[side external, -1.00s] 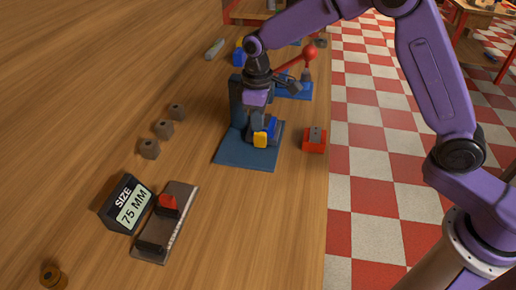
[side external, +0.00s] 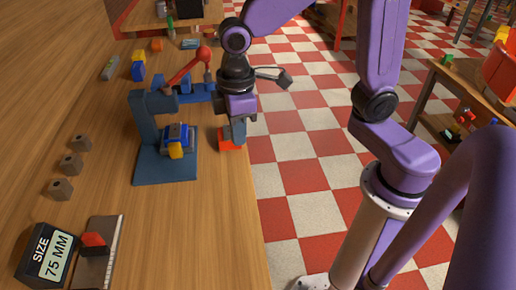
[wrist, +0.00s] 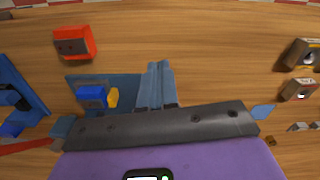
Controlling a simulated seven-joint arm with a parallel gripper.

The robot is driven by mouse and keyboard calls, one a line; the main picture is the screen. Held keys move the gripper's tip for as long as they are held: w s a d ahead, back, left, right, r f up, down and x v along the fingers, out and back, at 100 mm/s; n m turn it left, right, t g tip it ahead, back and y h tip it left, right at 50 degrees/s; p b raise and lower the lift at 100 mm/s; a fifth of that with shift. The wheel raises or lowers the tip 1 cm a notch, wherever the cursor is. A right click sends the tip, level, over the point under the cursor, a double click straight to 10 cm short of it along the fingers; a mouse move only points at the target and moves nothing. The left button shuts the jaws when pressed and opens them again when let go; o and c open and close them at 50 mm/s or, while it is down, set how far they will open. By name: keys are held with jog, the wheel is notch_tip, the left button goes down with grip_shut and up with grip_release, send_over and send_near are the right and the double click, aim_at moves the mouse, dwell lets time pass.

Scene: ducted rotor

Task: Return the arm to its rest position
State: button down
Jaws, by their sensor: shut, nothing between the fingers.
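My gripper (side external: 238,143) points down near the right edge of the table, to the right of the blue fixture (side external: 165,172). In the side view its fingers overlap the red block (side external: 227,142). In the wrist view the blue-grey fingers (wrist: 158,68) are together with nothing between them, over bare wood and the fixture's edge. There the red block (wrist: 74,42) stands apart, up and left of the fingertips. A blue and yellow part (side external: 176,145) sits on the fixture; it also shows in the wrist view (wrist: 92,96).
A blue press (side external: 205,88) with a red lever stands behind. Several grey blocks (side external: 70,164) lie at left. A size sign reading 75 MM (side external: 48,256) and a sliding gauge (side external: 98,258) are at front left. Open wood lies in front of the fixture.

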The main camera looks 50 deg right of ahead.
jog(key=s+d+n, duration=0.1)
jog(key=s+d, duration=0.9)
jog(key=s, duration=0.5)
jog(key=shift+s+f+n, duration=0.15)
jog(key=shift+s+n, duration=0.05)
jog(key=shift+n, duration=0.1)
